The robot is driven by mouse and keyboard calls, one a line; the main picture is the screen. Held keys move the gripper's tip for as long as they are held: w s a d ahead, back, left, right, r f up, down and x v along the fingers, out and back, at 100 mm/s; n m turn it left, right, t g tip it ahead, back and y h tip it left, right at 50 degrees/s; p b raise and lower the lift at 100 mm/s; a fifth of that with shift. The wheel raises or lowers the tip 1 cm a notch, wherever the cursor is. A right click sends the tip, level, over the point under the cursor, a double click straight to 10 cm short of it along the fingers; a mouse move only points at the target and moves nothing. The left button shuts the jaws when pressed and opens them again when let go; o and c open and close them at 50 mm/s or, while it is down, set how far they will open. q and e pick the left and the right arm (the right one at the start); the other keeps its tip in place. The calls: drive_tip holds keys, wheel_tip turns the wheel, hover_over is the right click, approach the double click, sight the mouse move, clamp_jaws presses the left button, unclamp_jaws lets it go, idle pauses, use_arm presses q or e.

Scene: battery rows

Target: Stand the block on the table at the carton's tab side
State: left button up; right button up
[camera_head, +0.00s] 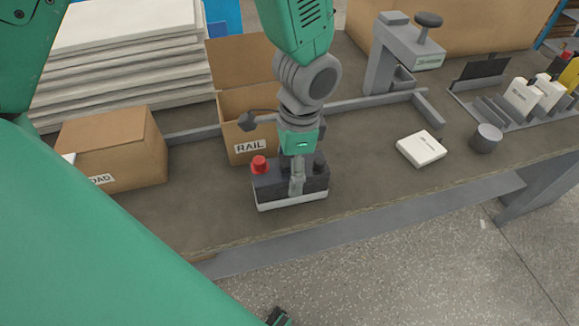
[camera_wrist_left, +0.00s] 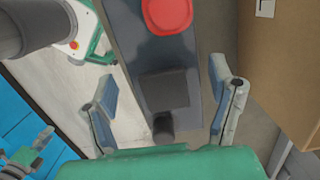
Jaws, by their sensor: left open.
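A dark grey block with a pale base and a red round cap (camera_head: 265,190) lies on the table (camera_head: 370,185) near its front edge. In the left wrist view the block (camera_wrist_left: 203,60) passes between the fingers, with the red cap at the top. My left gripper (camera_head: 297,182) is over the block, pointing down. Its fingers (camera_wrist_left: 165,108) are open, one on each side, with visible gaps. An open brown carton labelled RAIL (camera_head: 240,145) stands just behind the block, partly hidden by my arm. The carton (camera_wrist_left: 280,75) is at the right in the wrist view.
A closed carton (camera_head: 115,150) stands at the left, before a stack of pale boards (camera_head: 125,60). A small white box (camera_head: 421,149) and a grey cylinder (camera_head: 486,138) sit at the right. A grey press (camera_head: 390,60) stands behind them. Table between block and white box is clear.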

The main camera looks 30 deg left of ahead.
use_arm(q)
drive_tip(key=r, duration=0.3)
drive_tip(key=r+p, duration=0.1)
drive_tip(key=r, duration=0.2)
drive_tip(key=r+p, duration=0.1)
drive_tip(key=r, duration=0.3)
drive_tip(key=shift+w+d, duration=0.15)
drive_tip(key=shift+w, duration=0.25)
drive_tip(key=shift+d+r, duration=0.2)
drive_tip(key=shift+r, duration=0.35)
